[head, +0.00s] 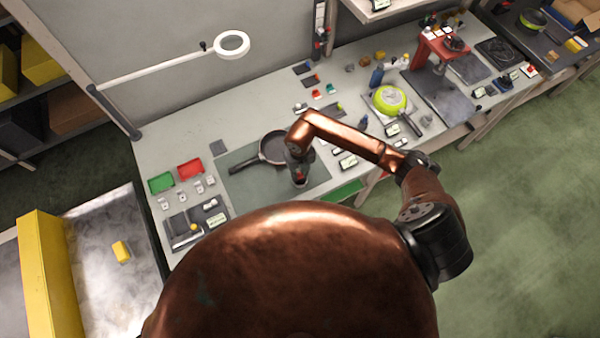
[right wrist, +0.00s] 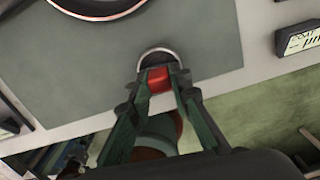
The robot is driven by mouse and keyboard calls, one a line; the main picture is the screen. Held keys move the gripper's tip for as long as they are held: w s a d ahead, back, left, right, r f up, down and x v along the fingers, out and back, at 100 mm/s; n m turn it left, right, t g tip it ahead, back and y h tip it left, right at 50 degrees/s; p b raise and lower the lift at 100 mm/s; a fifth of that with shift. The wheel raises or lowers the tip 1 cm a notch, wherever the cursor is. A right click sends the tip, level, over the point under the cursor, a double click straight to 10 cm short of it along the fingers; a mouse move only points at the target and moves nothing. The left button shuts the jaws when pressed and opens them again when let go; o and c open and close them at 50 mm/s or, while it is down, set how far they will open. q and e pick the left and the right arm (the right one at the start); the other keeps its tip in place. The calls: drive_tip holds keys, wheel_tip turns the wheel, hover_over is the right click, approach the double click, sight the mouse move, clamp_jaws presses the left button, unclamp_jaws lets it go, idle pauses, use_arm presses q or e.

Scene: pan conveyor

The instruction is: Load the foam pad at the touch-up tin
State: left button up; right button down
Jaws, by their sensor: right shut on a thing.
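My right gripper (head: 300,176) points down over the grey-green mat (head: 240,187) on the bench. In the right wrist view its fingertips (right wrist: 160,82) are shut on a small red block, which looks like the foam pad (right wrist: 160,78). Just beyond the pad is a round dark opening with a pale metal rim, which looks like the touch-up tin (right wrist: 157,53), near the mat's edge. The pad overlaps the near side of the tin in this view; I cannot tell whether it touches it or is inside. My left gripper is not in view.
A dark frying pan (head: 272,147) lies on the mat left of my right gripper. Red (head: 190,169) and green (head: 160,183) trays stand at the left. A labelled block (right wrist: 298,40) lies right of the mat. A lime-green pan (head: 389,99) stands further right.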

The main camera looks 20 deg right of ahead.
drive_tip(key=shift+f+b, duration=0.3)
drive_tip(key=shift+f, duration=0.1)
idle(1.2)
drive_tip(key=shift+r+p, duration=2.4)
drive_tip(key=shift+r, duration=1.15)
